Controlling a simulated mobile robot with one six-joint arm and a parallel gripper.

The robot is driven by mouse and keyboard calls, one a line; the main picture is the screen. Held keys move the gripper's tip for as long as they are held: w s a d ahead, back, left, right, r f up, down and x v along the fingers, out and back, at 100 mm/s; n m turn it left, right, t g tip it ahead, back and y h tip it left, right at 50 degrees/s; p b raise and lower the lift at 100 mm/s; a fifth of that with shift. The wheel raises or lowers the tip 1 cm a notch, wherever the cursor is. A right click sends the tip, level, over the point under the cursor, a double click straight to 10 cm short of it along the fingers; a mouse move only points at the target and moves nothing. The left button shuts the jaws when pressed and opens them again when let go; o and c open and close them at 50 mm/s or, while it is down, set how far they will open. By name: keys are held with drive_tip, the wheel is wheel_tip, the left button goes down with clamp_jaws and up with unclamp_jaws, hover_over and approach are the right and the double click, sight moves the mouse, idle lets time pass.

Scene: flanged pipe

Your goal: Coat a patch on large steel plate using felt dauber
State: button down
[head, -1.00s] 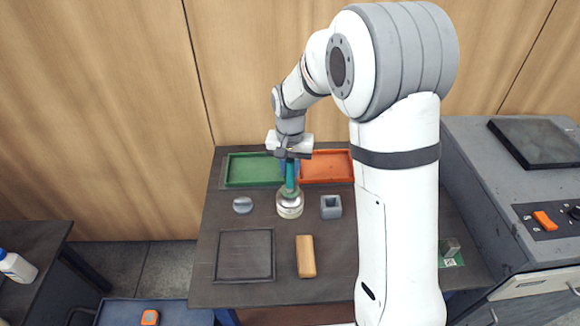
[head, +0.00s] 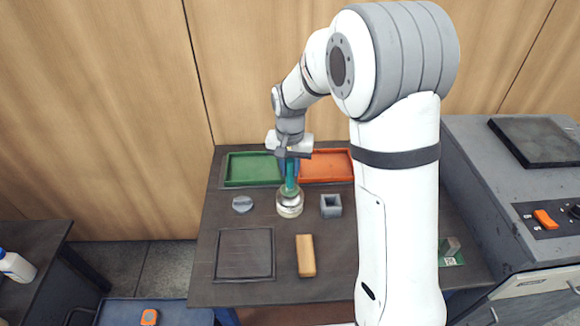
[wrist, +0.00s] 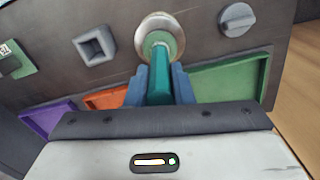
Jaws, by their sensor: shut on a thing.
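My gripper (wrist: 160,88) is shut on the teal handle of the felt dauber (wrist: 159,72). In the head view the dauber (head: 290,183) points down, its lower end at the mouth of a round metal pot (head: 290,207). The dauber's tip is hidden at the pot, which also shows in the wrist view (wrist: 141,35); how deep the tip sits I cannot tell. A dark square steel plate (head: 245,254) lies flat at the table's front left, apart from my gripper.
A grey lid-like disc (head: 242,204), a hollow grey block (head: 331,206) and a tan block (head: 306,256) stand near the pot. Green (head: 252,169) and orange (head: 325,165) trays lie behind. A purple tray (wrist: 47,120) shows in the wrist view.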

idle(0.4)
drive_tip(key=shift+r+p, duration=2.3)
drive_tip(key=shift+r, duration=1.2)
drive_tip(key=shift+f, duration=0.1)
